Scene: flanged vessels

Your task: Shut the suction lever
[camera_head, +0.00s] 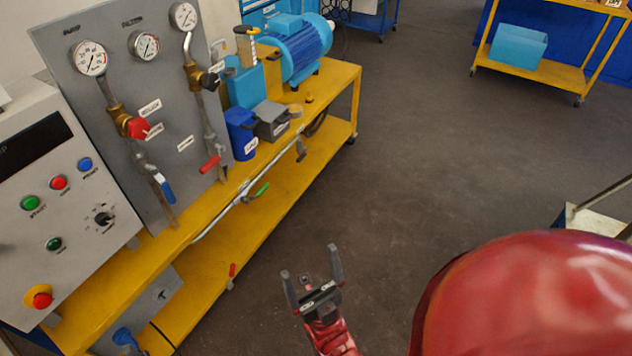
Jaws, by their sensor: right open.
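Several small levers are on the yellow pump bench. A blue-handled lever (165,188) and a red-handled lever (209,163) hang on pipes low on the grey gauge panel. A green lever (261,190) sits on the pipe along the bench front, and another red lever (232,271) is lower, near the bottom shelf. The small labels are too blurred to read, so I cannot tell which is the suction lever. My right gripper (309,262) is open and empty over the floor, right of the bench and apart from every lever. My left gripper is not in view.
The yellow bench (335,88) carries a blue motor pump (298,45) and a blue container (241,132). A grey control box (55,190) with buttons stands at the left. The grey floor (430,120) is clear. A yellow cart (545,75) stands back right.

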